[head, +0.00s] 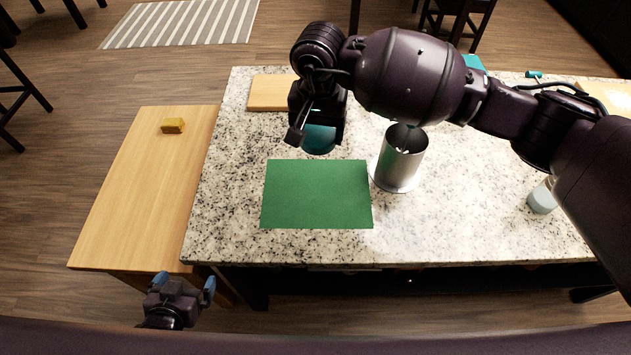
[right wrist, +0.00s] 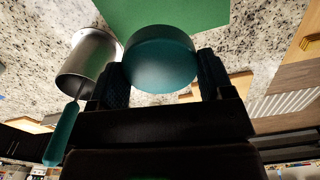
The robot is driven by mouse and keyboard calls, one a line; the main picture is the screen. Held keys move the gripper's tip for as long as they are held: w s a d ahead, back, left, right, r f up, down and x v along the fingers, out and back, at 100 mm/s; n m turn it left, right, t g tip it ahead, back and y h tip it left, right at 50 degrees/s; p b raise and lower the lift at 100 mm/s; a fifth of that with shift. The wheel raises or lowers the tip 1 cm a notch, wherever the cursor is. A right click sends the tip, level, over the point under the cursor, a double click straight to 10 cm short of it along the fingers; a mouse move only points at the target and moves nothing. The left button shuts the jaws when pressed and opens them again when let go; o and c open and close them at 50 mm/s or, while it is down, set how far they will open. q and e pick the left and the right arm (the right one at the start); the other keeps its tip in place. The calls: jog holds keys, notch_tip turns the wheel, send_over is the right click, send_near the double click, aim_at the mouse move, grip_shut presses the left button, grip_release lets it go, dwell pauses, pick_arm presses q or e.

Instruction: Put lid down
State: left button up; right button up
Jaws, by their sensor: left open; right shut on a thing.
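My right gripper (head: 315,128) is shut on a round teal lid (head: 319,141). It holds the lid above the counter near the back edge of a green mat (head: 316,194). In the right wrist view the lid (right wrist: 158,58) sits between the two dark fingers, and part of the mat (right wrist: 165,14) shows beyond it. My left gripper (head: 184,282) is open and empty, low in front of the wooden side table. Whether the lid touches anything below is hard to tell.
A metal pot (head: 402,165) stands just right of the mat; its top is partly covered by my arm. A wooden board (head: 268,92) lies behind. A pale jar (head: 542,198) stands at right. The mat is bare.

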send_over(317, 191)
notch_tip(317, 191, down, 11)
jog(key=shift+f+b, duration=0.3)
jog(key=shift+f, duration=2.45)
jog(key=shift+f+b, duration=0.45)
jog(key=shift+b, duration=0.05)
jog(key=shift+f, duration=0.1)
jog(key=o, duration=0.8)
jog(key=shift+o, duration=1.4)
